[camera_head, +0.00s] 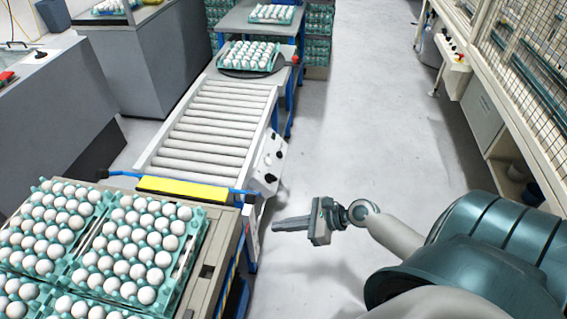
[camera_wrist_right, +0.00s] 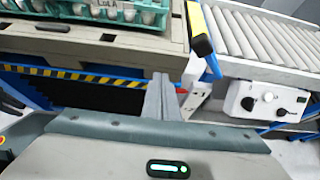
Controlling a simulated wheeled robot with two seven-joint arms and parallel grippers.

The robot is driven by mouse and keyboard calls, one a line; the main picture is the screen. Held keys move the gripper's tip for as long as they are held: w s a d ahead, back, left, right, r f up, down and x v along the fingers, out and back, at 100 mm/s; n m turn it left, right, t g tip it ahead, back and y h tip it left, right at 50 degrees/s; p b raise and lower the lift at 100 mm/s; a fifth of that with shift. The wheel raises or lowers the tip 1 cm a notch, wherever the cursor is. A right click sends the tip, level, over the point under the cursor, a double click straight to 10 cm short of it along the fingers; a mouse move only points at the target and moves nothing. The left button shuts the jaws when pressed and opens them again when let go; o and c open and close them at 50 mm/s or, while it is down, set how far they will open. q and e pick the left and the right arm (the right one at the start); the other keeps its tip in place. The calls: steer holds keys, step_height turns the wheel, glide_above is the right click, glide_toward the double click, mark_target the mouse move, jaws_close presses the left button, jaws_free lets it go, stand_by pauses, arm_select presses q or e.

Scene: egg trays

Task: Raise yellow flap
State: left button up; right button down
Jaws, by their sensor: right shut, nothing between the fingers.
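The yellow flap (camera_head: 183,189) lies across the near end of the roller conveyor, between the rollers and the egg trays. A blue bar runs along it and sticks out at both ends. In the right wrist view the flap (camera_wrist_right: 198,22) shows at the top, with the blue bar end hanging toward the lower right. My right gripper (camera_head: 275,225) is shut and empty, pointing left, to the right of the flap's right end and apart from it. Its closed fingers (camera_wrist_right: 161,82) show in the wrist view, below and left of the flap. My left gripper is not in view.
Egg trays (camera_head: 125,250) fill the table at the lower left. The roller conveyor (camera_head: 215,120) leads back to another egg tray (camera_head: 249,55). A control box with knobs (camera_head: 269,162) sits on the conveyor's right side. The floor to the right is clear up to the mesh cage (camera_head: 530,70).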

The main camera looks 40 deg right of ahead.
steer(key=w+a+b, duration=0.2)
steer(key=w+a, duration=0.4)
steer(key=w, duration=0.1)
steer(key=shift+a, duration=0.2)
